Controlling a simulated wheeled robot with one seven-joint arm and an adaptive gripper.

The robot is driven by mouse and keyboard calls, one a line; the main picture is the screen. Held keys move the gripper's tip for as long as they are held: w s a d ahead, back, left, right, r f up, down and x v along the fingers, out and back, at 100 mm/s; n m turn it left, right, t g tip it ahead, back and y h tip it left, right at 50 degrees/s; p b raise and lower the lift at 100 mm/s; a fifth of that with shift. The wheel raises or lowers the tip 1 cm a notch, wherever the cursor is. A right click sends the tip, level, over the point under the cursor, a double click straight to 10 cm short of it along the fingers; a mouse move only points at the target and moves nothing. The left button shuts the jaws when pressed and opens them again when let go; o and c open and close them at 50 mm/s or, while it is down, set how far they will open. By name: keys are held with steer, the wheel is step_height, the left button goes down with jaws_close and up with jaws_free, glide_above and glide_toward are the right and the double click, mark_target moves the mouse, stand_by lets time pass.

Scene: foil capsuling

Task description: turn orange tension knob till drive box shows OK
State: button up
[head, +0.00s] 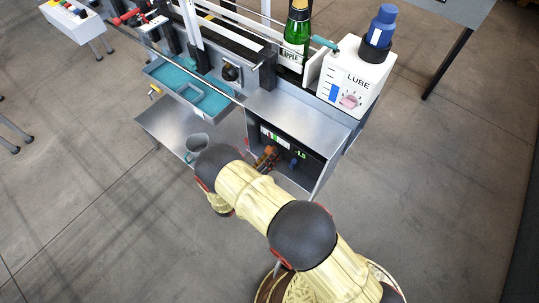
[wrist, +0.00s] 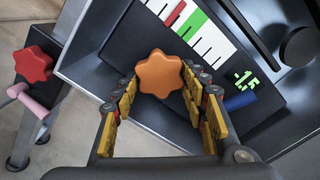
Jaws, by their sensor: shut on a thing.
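The orange tension knob (wrist: 160,74) is a lobed knob on the drive box's dark front panel. In the wrist view my gripper (wrist: 158,88) is shut on it, with yellow finger pads on both sides. The drive box (head: 296,118) is a grey metal housing with an open front. In the head view my arm reaches the panel, and the knob (head: 268,156) is partly hidden by my gripper.
A red lobed knob (wrist: 33,64) and a pink handle are at the left of the wrist view.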

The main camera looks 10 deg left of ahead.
steer(key=n, duration=0.2)
steer(key=n+p, duration=0.1)
steer(key=n, duration=0.2)
steer(key=shift+r+n, duration=0.2)
steer(key=shift+n, duration=0.1)
steer(key=shift+r+n+p, duration=0.1)
steer(key=shift+n+p, duration=0.45)
steer(key=shift+n, duration=1.65)
steer(key=o, duration=1.2)
steer(key=shift+c, duration=0.2)
steer(key=v, duration=1.2)
